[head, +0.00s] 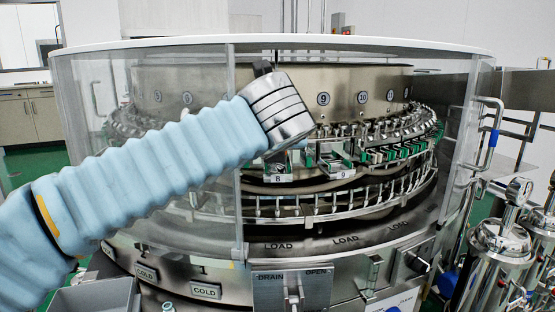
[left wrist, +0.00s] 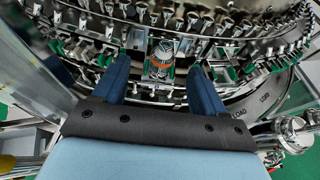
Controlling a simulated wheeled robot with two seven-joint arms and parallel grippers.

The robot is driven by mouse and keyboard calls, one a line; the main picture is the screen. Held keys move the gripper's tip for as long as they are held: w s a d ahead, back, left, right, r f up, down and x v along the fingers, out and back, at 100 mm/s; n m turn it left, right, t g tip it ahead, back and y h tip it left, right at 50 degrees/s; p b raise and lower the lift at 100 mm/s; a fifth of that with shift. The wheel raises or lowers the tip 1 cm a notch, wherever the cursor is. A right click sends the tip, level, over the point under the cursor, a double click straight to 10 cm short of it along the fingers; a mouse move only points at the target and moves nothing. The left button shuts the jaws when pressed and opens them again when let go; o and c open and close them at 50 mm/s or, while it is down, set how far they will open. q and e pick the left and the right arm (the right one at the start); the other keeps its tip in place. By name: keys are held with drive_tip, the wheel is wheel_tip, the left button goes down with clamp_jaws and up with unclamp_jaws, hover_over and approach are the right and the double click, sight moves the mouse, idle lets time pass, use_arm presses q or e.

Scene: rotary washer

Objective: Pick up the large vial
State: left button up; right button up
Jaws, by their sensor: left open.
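My left gripper (left wrist: 158,66) shows in the left wrist view with its two dark blue fingers spread apart and nothing held. Between and just beyond the fingertips is a small clear, rounded item with an orange band (left wrist: 160,61), seated in a metal holder on the washer's ring; it looks like the large vial, but it is too small to be sure. In the head view my left arm reaches in from the left through the washer's opening. Its wrist hides the fingers and the vial there. My right gripper is not in view.
The rotary washer (head: 270,45) has a ring of metal clamps (head: 385,130) and numbered green-and-metal holders (head: 335,160). A clear guard panel (head: 150,130) stands close beside my left arm. A lower rail of pins (head: 330,205) runs in front. Metal canisters (head: 495,250) stand at the right.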

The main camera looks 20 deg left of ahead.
use_arm(q)
drive_tip(key=x, duration=0.8)
drive_tip(key=shift+w+d+f, duration=0.15)
drive_tip(key=shift+d, duration=0.2)
drive_tip(key=shift+w+a+f, duration=0.15)
drive_tip(key=shift+w, duration=0.25)
drive_tip(key=c, duration=1.1)
